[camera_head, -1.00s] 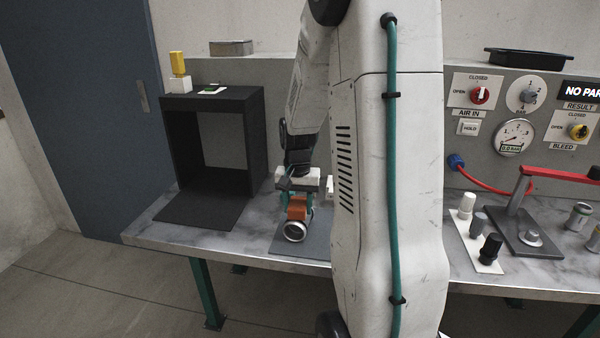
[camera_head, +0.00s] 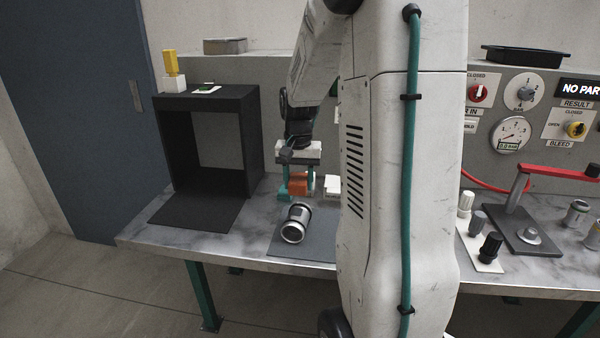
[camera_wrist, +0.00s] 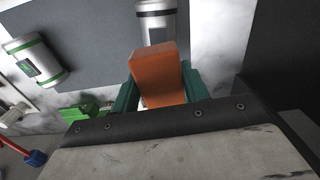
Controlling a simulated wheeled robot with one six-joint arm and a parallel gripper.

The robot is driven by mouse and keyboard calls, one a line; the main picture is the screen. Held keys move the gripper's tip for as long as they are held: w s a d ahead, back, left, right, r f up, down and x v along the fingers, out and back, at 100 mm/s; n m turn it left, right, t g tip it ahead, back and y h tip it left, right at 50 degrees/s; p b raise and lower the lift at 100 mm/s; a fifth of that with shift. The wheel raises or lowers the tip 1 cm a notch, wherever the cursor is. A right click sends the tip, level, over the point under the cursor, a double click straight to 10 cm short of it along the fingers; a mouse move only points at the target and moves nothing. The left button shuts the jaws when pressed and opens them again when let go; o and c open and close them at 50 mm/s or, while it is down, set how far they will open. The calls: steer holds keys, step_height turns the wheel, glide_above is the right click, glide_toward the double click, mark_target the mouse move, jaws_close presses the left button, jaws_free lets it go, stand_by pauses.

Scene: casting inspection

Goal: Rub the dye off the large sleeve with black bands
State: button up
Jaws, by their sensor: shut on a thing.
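My gripper (camera_head: 297,186) is shut on an orange block (camera_head: 298,181), held between its teal fingers. The block also shows in the wrist view (camera_wrist: 159,76). A large silver sleeve with black bands (camera_head: 296,222) lies on its side on the grey mat (camera_head: 318,246). My gripper and the block are just behind and above it in the head view, apart from it. In the wrist view the sleeve (camera_wrist: 156,22) is at the top, its lower part covered by the block. I cannot make out any dye on it.
A sleeve with green bands (camera_wrist: 36,60) is at the left of the wrist view. A black open booth (camera_head: 219,104) stands left on the bench. My arm hides the bench's middle.

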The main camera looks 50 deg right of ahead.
steer(key=shift+r, duration=1.1)
